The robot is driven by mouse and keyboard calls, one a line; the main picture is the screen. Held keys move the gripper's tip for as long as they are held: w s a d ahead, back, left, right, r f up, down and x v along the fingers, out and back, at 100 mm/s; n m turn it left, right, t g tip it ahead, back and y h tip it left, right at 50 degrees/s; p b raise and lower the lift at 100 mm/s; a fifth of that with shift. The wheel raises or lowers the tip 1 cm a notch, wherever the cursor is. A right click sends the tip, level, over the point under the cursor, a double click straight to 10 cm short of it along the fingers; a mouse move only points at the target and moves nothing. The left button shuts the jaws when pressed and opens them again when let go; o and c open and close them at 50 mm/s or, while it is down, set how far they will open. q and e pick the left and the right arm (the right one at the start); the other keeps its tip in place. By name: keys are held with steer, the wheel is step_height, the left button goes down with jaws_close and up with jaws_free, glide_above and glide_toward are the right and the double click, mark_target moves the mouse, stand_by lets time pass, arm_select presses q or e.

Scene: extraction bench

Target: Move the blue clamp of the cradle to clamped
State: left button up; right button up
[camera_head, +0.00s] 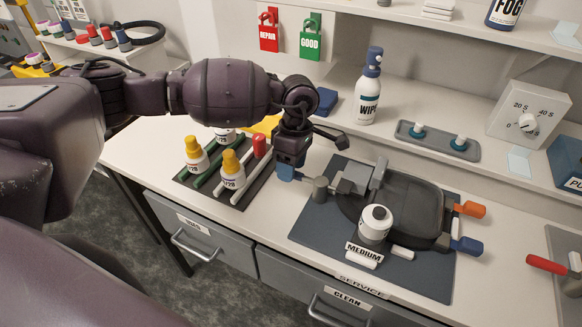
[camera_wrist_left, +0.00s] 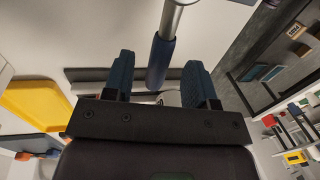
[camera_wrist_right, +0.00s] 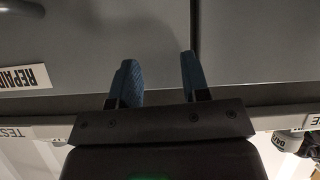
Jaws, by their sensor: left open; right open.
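The dark grey cradle (camera_head: 410,205) lies on a blue-grey mat (camera_head: 312,228) on the bench. A blue clamp handle (camera_head: 466,245) sticks out at its right front corner, below an orange handle (camera_head: 470,209). My left gripper (camera_head: 288,172) is at the cradle's left side, away from that blue handle, beside a grey post (camera_head: 320,190). In the left wrist view its fingers (camera_wrist_left: 163,78) are open, with a dark blue sleeve on a metal rod (camera_wrist_left: 160,62) showing between them; contact cannot be told. My right gripper (camera_wrist_right: 155,75) is open and empty before the drawer fronts.
A white round-topped container (camera_head: 375,223) stands at the cradle's front by the MEDIUM label. A rack of bottles (camera_head: 213,185) stands left of my left gripper. A wipes bottle (camera_head: 368,90) and a grey tray (camera_head: 437,140) are behind. A red-handled tool (camera_head: 546,264) lies far right.

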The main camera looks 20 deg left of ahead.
arm_select(q)
step_height(320, 180, up, 10)
steer(key=w, duration=0.2)
arm_select(e)
steer(key=shift+s+f, duration=0.55)
steer(key=shift+f, duration=0.1)
arm_select(q)
steer(key=shift+f, duration=0.1)
arm_select(e)
steer(key=shift+w+r, duration=0.1)
steer(key=shift+w, duration=0.1)
